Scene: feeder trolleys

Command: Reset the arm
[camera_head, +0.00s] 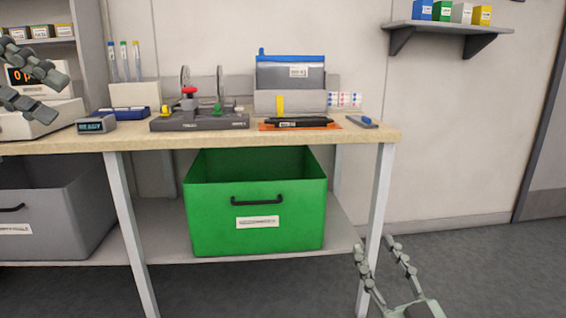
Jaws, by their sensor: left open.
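My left gripper (48,88) shows at the far left edge, in front of the scale on the table. Its fingers are spread apart with nothing between them, and the rest of that arm is out of the frame. My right gripper (376,243) is at the lower right, pointing up beside the table's right front leg. Its fingers are apart and empty, in front of the floor and the lower shelf's corner.
A wooden-topped table (300,138) carries a dark fixture (200,122), a small display (96,124) and a black device (298,123) on an orange mat. A green bin (225,215) and a grey bin (60,205) sit below. The floor at right is clear.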

